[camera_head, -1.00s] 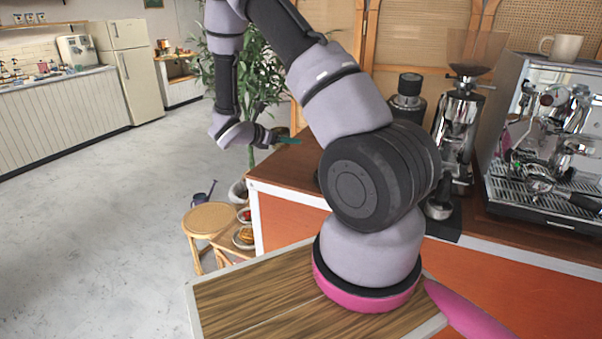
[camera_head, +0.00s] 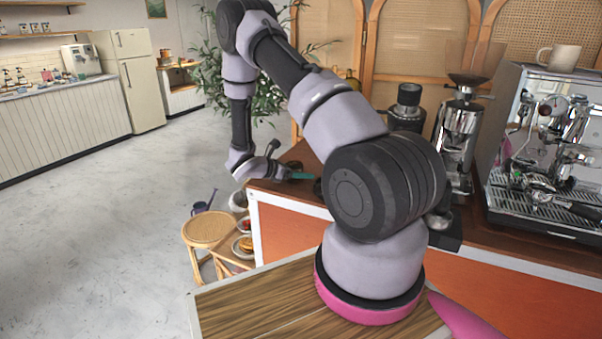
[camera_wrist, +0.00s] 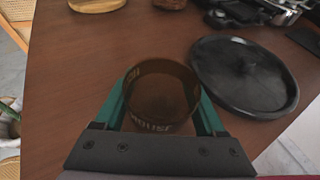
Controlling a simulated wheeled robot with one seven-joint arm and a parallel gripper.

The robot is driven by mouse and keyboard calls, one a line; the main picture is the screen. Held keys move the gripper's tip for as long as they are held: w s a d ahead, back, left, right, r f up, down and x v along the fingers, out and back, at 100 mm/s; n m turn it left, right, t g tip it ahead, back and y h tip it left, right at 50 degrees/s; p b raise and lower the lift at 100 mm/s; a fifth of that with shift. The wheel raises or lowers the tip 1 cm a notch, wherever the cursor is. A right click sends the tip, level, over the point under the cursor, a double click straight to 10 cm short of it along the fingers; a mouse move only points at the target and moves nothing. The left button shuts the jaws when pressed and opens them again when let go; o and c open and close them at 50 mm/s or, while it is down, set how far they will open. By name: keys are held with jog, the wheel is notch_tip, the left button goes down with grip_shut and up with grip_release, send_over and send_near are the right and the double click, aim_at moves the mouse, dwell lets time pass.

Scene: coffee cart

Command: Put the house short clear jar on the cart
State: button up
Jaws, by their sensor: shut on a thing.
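The house short clear jar (camera_wrist: 162,95) sits between my gripper's green fingers in the wrist view. It has brown see-through walls, an open round mouth and pale lettering that reads "HOUSE". My gripper (camera_wrist: 163,84) is shut on it. In the head view my gripper (camera_head: 300,175) is at the left end of the brown top of the cart (camera_head: 285,190), and the jar shows only as a small dark shape. The cart top (camera_wrist: 75,90) fills most of the wrist view. I cannot tell whether the jar's base touches it.
A black round dish or lid (camera_wrist: 244,78) lies close right of the jar. A wooden round piece (camera_wrist: 97,4) is farther off. A grinder (camera_head: 458,135) and an espresso machine (camera_head: 550,150) stand right on the cart. A wicker stool (camera_head: 209,231) stands beside the cart's left end.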

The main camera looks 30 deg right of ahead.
jog(key=o, duration=1.6)
jog(key=shift+f, duration=0.1)
jog(key=shift+c, duration=0.2)
